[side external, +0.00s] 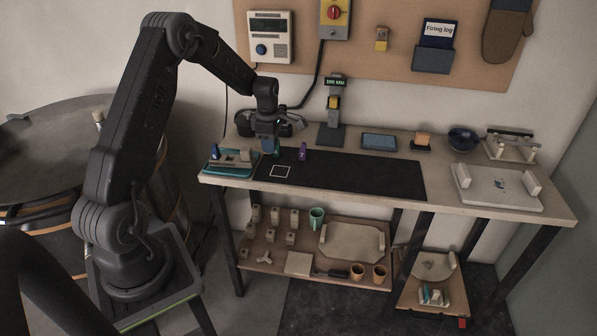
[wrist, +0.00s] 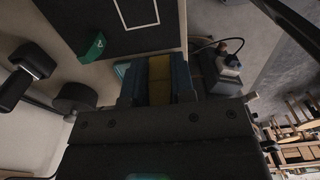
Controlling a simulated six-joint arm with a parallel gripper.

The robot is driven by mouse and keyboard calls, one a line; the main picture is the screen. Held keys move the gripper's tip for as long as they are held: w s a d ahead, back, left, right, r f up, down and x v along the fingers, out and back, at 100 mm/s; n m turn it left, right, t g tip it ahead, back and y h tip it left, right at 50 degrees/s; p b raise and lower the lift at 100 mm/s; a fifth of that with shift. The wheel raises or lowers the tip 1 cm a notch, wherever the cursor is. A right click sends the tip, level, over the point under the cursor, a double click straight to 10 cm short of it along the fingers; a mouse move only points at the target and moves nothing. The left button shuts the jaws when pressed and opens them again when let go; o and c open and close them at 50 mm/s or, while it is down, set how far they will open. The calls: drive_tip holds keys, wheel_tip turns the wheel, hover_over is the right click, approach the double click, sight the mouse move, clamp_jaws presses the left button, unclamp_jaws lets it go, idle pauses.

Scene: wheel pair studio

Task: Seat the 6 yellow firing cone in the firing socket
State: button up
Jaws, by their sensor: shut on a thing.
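My gripper (side external: 268,146) hangs low over the left end of the bench, by the edge of the dark mat. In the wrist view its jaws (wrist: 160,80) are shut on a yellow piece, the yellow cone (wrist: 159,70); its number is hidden. In the side view the jaws hide the cone. A teal rack (side external: 226,170) with grey blocks and a blue cone (side external: 214,152) stands left of my gripper. I cannot tell which part is the firing socket.
A purple cone (side external: 304,152) marked 7 stands close right of my gripper. A green cone (wrist: 91,49) shows in the wrist view. The dark mat (side external: 365,178) has a white square outline and is mostly clear. A gauge stand (side external: 331,132) stands behind it.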

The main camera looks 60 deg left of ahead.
hover_over(300, 177)
wheel_tip(300, 177, down, 5)
drive_tip(key=shift+s+f, duration=0.1)
drive_tip(key=shift+s, duration=0.05)
drive_tip(key=shift+f, duration=1.8)
drive_tip(key=shift+f, duration=0.2)
drive_tip(key=o, duration=0.9)
